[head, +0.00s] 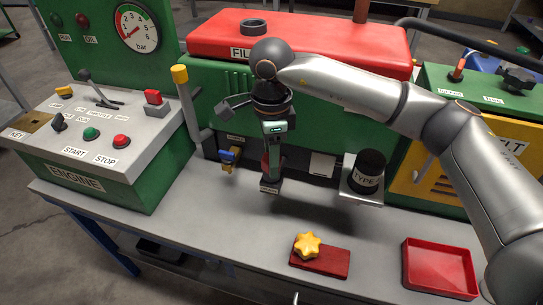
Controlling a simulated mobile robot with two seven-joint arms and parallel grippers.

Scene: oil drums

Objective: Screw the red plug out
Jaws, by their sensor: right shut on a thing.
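My right gripper (271,172) comes in from the right and points down in front of the green engine housing (222,90). It is shut on what appears to be the red plug (265,164), of which only a small red patch shows beside the fingers. The fingers hide most of it, so I cannot tell whether it still sits in its hole. A small labelled block (270,187) is just below the fingertips. My left gripper is not in view.
A yellow star knob (307,245) lies on a red block (325,263) on the grey bench (220,225). A red tray (440,268) is at the right front. A black filter (369,170) stands right of the gripper, a blue-handled valve (229,156) left. The engine panel (95,125) is far left.

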